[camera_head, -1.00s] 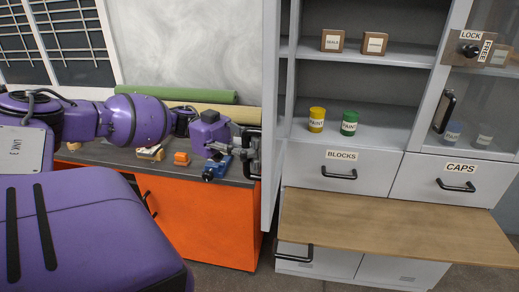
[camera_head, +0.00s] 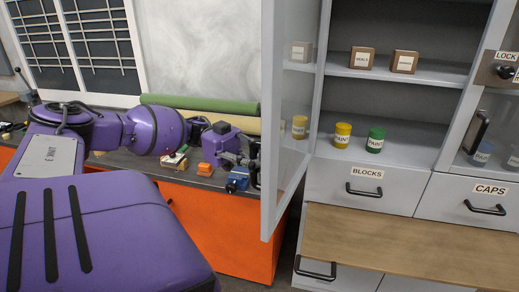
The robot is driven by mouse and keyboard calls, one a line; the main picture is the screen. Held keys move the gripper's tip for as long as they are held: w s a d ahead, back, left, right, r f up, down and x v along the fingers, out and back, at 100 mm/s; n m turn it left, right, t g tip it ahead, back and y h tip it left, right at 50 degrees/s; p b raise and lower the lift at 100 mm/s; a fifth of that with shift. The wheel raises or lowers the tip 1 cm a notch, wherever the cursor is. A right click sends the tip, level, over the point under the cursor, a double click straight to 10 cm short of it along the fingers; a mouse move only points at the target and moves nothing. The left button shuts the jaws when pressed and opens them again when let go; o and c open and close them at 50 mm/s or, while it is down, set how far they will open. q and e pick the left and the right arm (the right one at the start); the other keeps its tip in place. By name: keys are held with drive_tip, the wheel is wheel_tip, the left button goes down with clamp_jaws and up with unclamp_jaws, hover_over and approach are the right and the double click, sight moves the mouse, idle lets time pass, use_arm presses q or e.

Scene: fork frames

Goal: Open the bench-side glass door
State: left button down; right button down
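The bench-side glass door (camera_head: 268,130) stands swung out from the left of the cabinet, and its inner glass face shows. Faint images of the boxes and jars appear in the glass. My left gripper (camera_head: 252,164) is at the door's outer edge, beside the dark handle on its far side. Its fingers and the handle overlap and are partly hidden by the door, so I cannot tell whether they are closed on it. My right gripper is not in view.
The open shelves hold two brown boxes (camera_head: 362,58), a yellow jar (camera_head: 342,135) and a green jar (camera_head: 375,140). A wooden board (camera_head: 400,245) juts out below the BLOCKS drawer (camera_head: 345,180). The orange bench (camera_head: 235,235) stands left, with a blue tool (camera_head: 237,180) and an orange block (camera_head: 205,169).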

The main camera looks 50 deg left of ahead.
use_arm(q)
drive_tip(key=c, duration=2.4)
unclamp_jaws()
drive_tip(key=shift+w+r, duration=0.15)
drive_tip(key=shift+r, duration=0.05)
drive_tip(key=shift+c, duration=0.2)
drive_tip(key=o, duration=0.4)
drive_tip(key=shift+w+f, duration=0.1)
drive_tip(key=shift+f, duration=0.1)
drive_tip(key=s+a, duration=0.1)
drive_tip(key=a, duration=0.6)
drive_tip(key=shift+s+a, duration=0.15)
drive_tip(key=shift+a, duration=0.1)
